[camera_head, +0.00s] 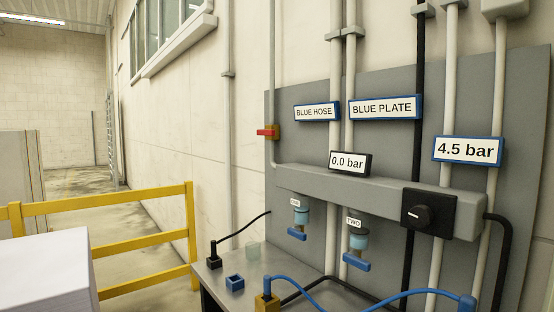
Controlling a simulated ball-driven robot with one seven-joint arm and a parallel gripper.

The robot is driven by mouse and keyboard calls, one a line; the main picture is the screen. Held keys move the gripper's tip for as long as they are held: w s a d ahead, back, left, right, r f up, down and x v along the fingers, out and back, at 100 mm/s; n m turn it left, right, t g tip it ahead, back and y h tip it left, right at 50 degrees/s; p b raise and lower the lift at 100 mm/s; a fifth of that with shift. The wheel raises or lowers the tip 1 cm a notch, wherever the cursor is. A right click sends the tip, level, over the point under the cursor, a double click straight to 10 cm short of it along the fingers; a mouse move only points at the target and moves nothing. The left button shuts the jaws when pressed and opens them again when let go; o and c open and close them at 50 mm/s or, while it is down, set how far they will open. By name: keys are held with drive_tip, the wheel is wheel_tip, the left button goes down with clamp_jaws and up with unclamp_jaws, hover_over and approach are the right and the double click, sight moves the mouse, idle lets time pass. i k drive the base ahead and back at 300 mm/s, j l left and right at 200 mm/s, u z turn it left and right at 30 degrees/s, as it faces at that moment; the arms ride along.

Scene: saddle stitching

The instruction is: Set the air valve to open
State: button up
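A small valve with a red handle (266,132) and a brass-coloured body sits on a thin vertical grey pipe at the left edge of the grey wall panel. Its red handle lies roughly level, across the pipe. No label reading "air valve" shows. On the grey manifold bar (330,182), a display (350,162) reads "0.0 bar". Below the bar hang two fittings with blue ends, tagged "ONE" (299,217) and "TWO" (356,243). A black box with a round knob (418,215) is at the bar's right end. My gripper is not in view.
Signs read "BLUE HOSE" (316,112), "BLUE PLATE" (382,107) and "4.5 bar" (468,150). A yellow rail (110,245) and a white block (45,275) stand left.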

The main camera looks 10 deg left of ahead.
sight(268, 133)
drive_tip(key=i+j, duration=0.15)
drive_tip(key=j, duration=0.25)
drive_tip(key=i+j, duration=0.15)
drive_tip(key=j, duration=0.25)
drive_tip(key=i+j, duration=0.15)
drive_tip(key=j, duration=0.25)
drive_tip(key=i+j, duration=0.15)
drive_tip(key=j, duration=0.25)
drive_tip(key=i+j, duration=0.15)
drive_tip(key=j, duration=0.25)
drive_tip(key=i+j, duration=0.1)
drive_tip(key=j, duration=0.25)
drive_tip(key=i+j, duration=0.15)
drive_tip(key=j, duration=0.25)
drive_tip(key=i+j, duration=0.15)
drive_tip(key=j, duration=0.25)
